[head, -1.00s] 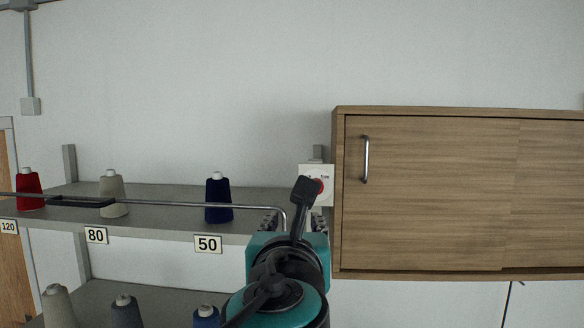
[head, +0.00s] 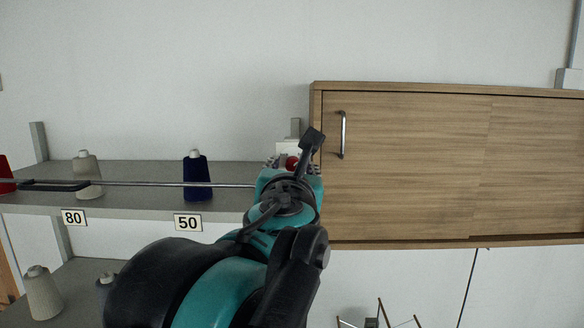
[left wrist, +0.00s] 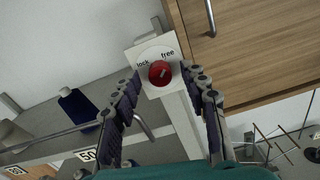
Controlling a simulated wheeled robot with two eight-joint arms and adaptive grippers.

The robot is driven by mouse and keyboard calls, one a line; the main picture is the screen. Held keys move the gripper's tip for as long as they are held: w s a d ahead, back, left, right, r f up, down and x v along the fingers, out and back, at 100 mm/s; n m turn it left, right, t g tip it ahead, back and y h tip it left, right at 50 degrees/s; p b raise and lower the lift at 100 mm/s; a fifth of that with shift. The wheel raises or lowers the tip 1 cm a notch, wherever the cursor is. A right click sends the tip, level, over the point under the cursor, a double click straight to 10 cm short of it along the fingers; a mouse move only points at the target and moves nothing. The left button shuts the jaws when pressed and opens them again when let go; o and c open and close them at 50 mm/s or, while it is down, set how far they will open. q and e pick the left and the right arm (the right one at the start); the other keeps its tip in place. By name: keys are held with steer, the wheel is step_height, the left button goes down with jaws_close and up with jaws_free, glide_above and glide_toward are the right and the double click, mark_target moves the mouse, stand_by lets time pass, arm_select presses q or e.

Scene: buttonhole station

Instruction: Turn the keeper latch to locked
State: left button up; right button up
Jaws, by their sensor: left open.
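The keeper latch is a red round knob (left wrist: 160,73) on a white plate (left wrist: 151,50) marked "lock" and "free". In the left wrist view a pale mark on the knob points up and to the right, toward the "free" side. My left gripper (left wrist: 165,86) is open, its two fingers on either side of the knob and plate, with no clear contact. In the head view the knob (head: 292,163) shows just above my left gripper (head: 292,168), and my arm hides much of the plate. My right gripper is not in view.
A wooden cabinet (head: 410,165) with a metal handle (head: 343,135) is close on the right. A grey shelf (head: 130,174) with a rail (head: 225,185) and thread cones, including a blue one (head: 196,178), stands on the left. A wire stand (left wrist: 275,146) is at lower right.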

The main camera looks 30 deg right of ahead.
arm_select(q)
jaws_close()
steer(key=shift+n, duration=0.3)
steer(key=n+p, duration=0.1)
steer(key=n, duration=0.2)
steer(key=shift+r+n, duration=0.1)
steer(key=shift+n, duration=0.3)
steer(key=n+p, duration=0.1)
steer(key=n, duration=0.3)
steer(key=shift+n, duration=0.3)
steer(key=n, duration=0.4)
steer(key=shift+n, duration=0.3)
steer(key=n+p, duration=0.1)
steer(key=n, duration=0.3)
steer(key=shift+n, duration=0.4)
